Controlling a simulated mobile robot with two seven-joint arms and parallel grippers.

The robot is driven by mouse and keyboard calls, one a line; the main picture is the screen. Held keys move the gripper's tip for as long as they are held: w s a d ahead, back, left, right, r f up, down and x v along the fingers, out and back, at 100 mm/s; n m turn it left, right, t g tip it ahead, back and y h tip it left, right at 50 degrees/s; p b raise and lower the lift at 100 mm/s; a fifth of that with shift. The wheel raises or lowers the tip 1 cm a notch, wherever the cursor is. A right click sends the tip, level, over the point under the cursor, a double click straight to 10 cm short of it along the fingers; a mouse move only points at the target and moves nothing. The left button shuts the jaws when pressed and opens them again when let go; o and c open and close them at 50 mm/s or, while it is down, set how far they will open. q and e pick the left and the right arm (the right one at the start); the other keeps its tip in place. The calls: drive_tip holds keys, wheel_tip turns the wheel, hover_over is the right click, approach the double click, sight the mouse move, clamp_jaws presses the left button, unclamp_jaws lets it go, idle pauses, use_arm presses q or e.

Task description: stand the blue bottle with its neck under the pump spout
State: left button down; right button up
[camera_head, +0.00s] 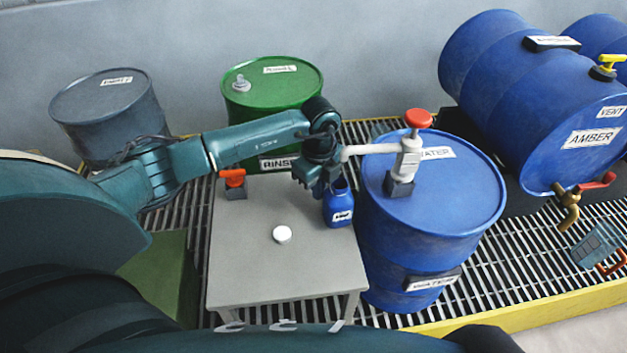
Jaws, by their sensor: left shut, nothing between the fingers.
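The blue bottle (338,212) stands upright near the right edge of the grey table (240,280), with a white label on its front. The pump (408,160) has a red knob and sits on the blue WATER drum (430,210). Its white spout (370,149) reaches left, and its end is close above the bottle's neck. My gripper hides part of that area, so I cannot tell whether they line up exactly. My left gripper (318,192) points down just left of the bottle, shut and empty. My right gripper is not in view.
A white cap (282,234) lies on the table. A red-handled item (233,180) is at its back left corner. Behind are a green drum (270,90) and a grey drum (108,110). A blue AMBER drum (530,100) lies at right. The table's front is clear.

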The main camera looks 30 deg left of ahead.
use_arm(q)
drive_tip(key=shift+s+d+r+p, duration=0.1)
drive_tip(key=shift+s+d+p, duration=0.1)
drive_tip(key=shift+d, duration=0.2)
drive_tip(key=shift+s+d+p, duration=0.1)
drive_tip(key=shift+d+p, duration=0.1)
drive_tip(key=shift+d, duration=0.15)
drive_tip(key=shift+w, duration=0.1)
